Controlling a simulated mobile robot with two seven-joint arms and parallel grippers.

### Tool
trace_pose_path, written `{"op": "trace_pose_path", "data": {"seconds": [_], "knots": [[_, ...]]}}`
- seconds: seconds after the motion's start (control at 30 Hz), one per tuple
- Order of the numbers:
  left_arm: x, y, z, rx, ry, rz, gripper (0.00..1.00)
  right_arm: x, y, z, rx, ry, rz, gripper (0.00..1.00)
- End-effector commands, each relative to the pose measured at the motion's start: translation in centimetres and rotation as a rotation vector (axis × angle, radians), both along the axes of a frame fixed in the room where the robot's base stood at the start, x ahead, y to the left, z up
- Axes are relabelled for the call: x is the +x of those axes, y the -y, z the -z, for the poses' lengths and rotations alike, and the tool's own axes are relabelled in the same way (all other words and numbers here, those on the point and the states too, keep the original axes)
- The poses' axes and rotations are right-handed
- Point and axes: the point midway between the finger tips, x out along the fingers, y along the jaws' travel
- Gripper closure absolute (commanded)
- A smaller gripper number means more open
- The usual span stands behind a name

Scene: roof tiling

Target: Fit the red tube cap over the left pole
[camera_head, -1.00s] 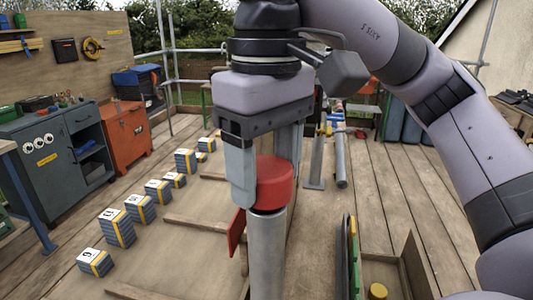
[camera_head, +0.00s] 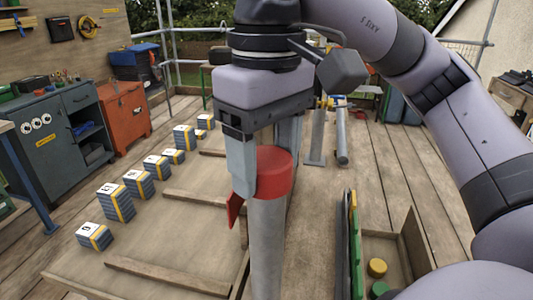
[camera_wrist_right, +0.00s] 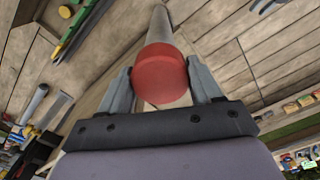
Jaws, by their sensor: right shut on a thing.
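The red tube cap (camera_head: 271,172) is at the top of the grey left pole (camera_head: 267,248), which stands upright in the middle of the head view. The pole's top rim is hidden, and the cap's lower edge appears to surround it. How far down the cap sits is unclear. My right gripper (camera_head: 268,180) points down and is shut on the cap, one finger on each side. In the right wrist view the cap (camera_wrist_right: 160,72) lies between the fingers, with the pole (camera_wrist_right: 161,28) extending beyond it. My left gripper is out of view.
A red flap (camera_head: 235,210) sticks out left of the pole. A tray (camera_head: 413,246) with a yellow cap (camera_head: 377,267) and a green cap (camera_head: 379,288) is at lower right. Striped blocks (camera_head: 117,201) line the left. Another grey post (camera_head: 316,135) stands behind.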

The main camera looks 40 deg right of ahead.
Motion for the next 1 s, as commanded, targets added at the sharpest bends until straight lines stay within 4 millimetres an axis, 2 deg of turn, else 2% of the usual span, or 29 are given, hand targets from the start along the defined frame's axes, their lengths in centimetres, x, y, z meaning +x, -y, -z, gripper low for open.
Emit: {"op": "trace_pose_path", "data": {"seconds": [0.3, 0.33, 0.4, 0.77, 1.0], "knots": [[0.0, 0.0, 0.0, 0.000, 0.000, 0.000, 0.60, 0.0, 0.0, 0.1, 0.000, 0.000, 0.001, 0.65], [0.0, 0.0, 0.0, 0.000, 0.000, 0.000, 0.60, 0.0, 0.0, 0.0, 0.000, 0.000, 0.001, 0.26], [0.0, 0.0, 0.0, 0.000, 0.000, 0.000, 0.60, 0.0, 0.0, 0.0, 0.000, 0.000, 0.001, 0.06], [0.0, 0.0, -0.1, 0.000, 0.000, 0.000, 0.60, 0.0, 0.0, -0.4, -0.001, 0.002, 0.001, 0.06], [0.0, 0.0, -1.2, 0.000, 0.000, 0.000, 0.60, 0.0, 0.0, -3.4, 0.000, 0.005, 0.003, 0.06]]}}
